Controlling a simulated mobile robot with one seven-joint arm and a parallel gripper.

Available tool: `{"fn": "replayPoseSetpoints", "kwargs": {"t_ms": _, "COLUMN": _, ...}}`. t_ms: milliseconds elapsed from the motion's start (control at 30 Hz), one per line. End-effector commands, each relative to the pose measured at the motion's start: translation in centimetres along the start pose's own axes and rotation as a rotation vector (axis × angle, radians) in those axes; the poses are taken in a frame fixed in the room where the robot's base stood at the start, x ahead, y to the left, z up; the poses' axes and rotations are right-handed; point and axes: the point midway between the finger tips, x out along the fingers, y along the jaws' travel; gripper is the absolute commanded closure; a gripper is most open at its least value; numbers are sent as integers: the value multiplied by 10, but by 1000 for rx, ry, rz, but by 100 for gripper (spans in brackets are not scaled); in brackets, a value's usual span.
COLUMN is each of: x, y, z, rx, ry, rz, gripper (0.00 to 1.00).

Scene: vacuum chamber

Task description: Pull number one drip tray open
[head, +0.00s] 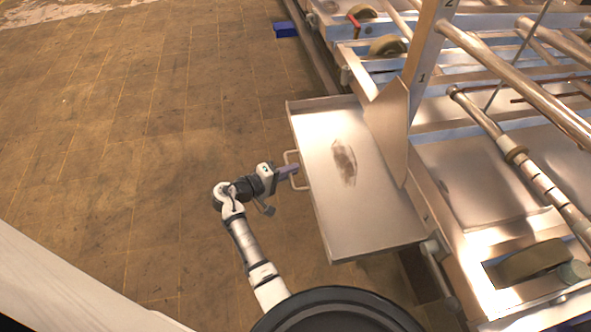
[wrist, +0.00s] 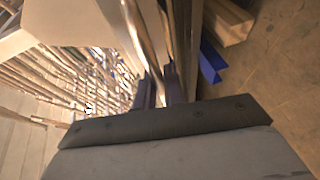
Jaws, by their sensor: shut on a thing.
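The drip tray (head: 335,215) is a flat, shiny metal tray with a dark stain in its middle. It sticks out to the left from under the metal frame, over the floor. A thin metal handle (head: 303,184) stands out from its left edge. A post (head: 425,60) above the tray bears a mark that looks like a 1. My gripper (head: 291,171) is at the handle and shut on it.
The metal frame (head: 465,230) with rollers and long pipes fills the right side. A blue block (head: 285,30) lies on the floor by a rail at the top. The brown tiled floor (head: 120,130) on the left is open.

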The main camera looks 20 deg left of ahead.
Motion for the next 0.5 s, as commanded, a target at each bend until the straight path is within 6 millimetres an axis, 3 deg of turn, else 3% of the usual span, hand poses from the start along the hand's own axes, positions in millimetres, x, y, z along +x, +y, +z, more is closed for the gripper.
{"fn": "replayPoseSetpoints", "kwargs": {"t_ms": 233, "x": -1, "y": -1, "z": 0, "rx": -2, "ry": 1, "rz": -1, "gripper": 100}}
{"fn": "replayPoseSetpoints", "kwargs": {"t_ms": 267, "x": -1, "y": -1, "z": 0, "rx": -2, "ry": 1, "rz": -1, "gripper": 85}}
{"fn": "replayPoseSetpoints", "kwargs": {"t_ms": 400, "x": 0, "y": -1, "z": 0, "rx": -1, "ry": 1, "rz": -1, "gripper": 67}}
{"fn": "replayPoseSetpoints", "kwargs": {"t_ms": 500, "x": 0, "y": 0, "z": 0, "rx": -1, "ry": 1, "rz": -1, "gripper": 67}}
